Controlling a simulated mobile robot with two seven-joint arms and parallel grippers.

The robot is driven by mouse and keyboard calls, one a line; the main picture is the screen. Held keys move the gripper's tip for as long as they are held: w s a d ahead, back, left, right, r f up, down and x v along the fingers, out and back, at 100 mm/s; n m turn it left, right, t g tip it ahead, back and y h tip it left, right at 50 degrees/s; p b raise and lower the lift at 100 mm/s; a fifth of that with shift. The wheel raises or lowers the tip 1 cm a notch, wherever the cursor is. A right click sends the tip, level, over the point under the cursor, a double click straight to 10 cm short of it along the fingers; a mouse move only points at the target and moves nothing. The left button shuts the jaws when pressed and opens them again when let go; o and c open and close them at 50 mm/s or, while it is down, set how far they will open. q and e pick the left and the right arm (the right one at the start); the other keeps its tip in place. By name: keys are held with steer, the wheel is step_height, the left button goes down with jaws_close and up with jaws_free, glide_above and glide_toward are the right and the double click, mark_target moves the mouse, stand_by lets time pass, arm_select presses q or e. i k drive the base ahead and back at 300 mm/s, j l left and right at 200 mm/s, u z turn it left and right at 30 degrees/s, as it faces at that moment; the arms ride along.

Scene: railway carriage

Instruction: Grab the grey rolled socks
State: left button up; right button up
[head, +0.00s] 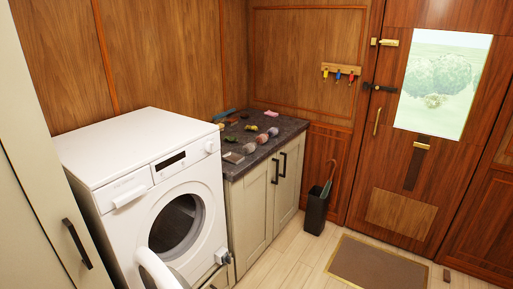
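Several small rolled bundles lie on the dark countertop (290,127) in the middle of the head view. A greyish rolled bundle (262,138) in the front row looks like the grey rolled socks. A similar greyish ball (273,131) lies just behind it to the right, and a browner one (250,148) nearer; which is the greyest is hard to tell. A small grey metallic part at the lower edge, before the cabinet, looks like my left gripper (222,258). It is low and well apart from the bundles. Its fingers are unclear. My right gripper is out of view.
A white washing machine (130,150) stands left of the counter. Darker bundles (251,128) and a pink item (271,114) lie further back on the countertop. A black umbrella stand (316,210) is right of the cabinet. Clear floor and a brown mat (378,265) lie in front.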

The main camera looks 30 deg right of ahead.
mark_target(249, 147)
steer(key=l, duration=0.55)
steer(key=i+l+u, duration=0.1)
steer(key=l, duration=0.45)
steer(key=i+l, duration=0.2)
steer(key=l, duration=0.15)
steer(key=i+l+u, duration=0.1)
steer(key=i+l, duration=0.3)
steer(key=l, duration=0.25)
